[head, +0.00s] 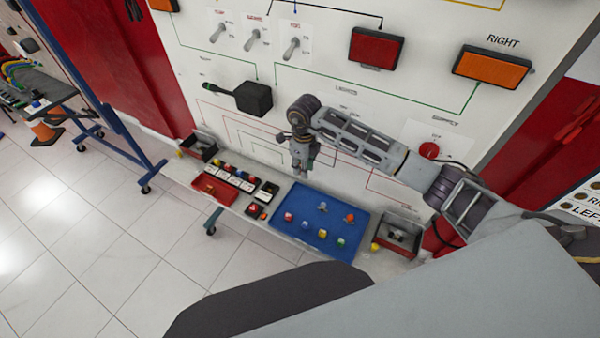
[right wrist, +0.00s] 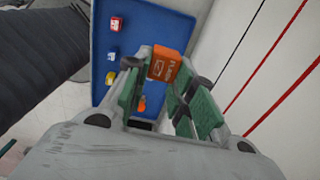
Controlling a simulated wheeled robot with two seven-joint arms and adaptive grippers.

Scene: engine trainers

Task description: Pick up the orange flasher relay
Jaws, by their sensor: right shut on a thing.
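The orange flasher relay (right wrist: 168,62) is an orange block with dark markings, seen in the right wrist view between the green-padded fingertips. My right gripper (right wrist: 165,75) is shut on it and holds it up, above the blue tray (right wrist: 140,20). In the head view my right gripper (head: 301,168) hangs fingers-down in front of the white panel, above the back edge of the tray. There the relay is too small or hidden to make out. My left gripper is in neither view.
The blue tray (head: 290,232) holds several small coloured parts. The upright panel carries switches, orange lamps (head: 492,67) and a black box (head: 253,97).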

